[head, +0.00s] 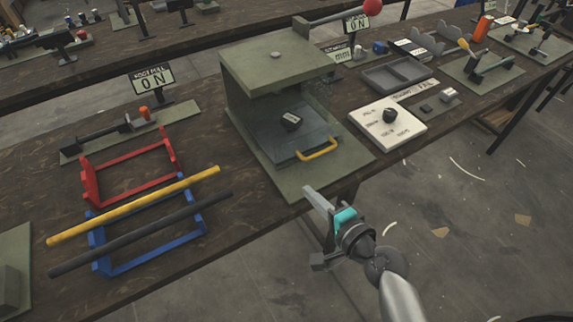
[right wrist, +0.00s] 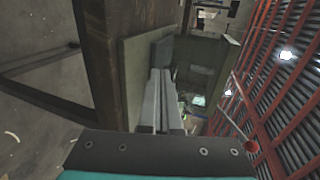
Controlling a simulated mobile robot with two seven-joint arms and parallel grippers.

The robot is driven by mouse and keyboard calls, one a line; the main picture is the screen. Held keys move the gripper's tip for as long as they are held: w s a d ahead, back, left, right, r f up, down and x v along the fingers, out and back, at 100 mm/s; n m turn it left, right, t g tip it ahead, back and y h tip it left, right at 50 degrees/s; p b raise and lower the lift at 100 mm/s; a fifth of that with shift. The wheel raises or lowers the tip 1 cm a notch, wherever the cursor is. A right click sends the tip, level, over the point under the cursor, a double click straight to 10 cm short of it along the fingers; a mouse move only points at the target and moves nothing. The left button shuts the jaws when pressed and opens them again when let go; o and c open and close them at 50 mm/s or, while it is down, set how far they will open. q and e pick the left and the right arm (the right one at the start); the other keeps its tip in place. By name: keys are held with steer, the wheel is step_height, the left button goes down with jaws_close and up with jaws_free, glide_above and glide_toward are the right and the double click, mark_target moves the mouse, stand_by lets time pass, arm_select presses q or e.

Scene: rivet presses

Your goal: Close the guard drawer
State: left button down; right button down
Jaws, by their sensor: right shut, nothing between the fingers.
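My right gripper (head: 313,198) is shut and empty. It is in front of the base plate near the table's front edge, below the handle in the head view and apart from it. Its closed fingers (right wrist: 162,102) show in the right wrist view, pointing toward the press. My left gripper is not in view.
The floor in front of the table is open.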

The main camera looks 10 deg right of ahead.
glide_toward(280, 162)
steer(key=x, duration=0.4)
steer(key=shift+w+a+f, duration=0.1)
steer(key=shift+w+f, duration=0.15)
steer(key=shift+w, duration=0.1)
steer(key=shift+w+a+b, duration=0.3)
steer(key=shift+w, duration=0.45)
steer(key=shift+w, duration=0.1)
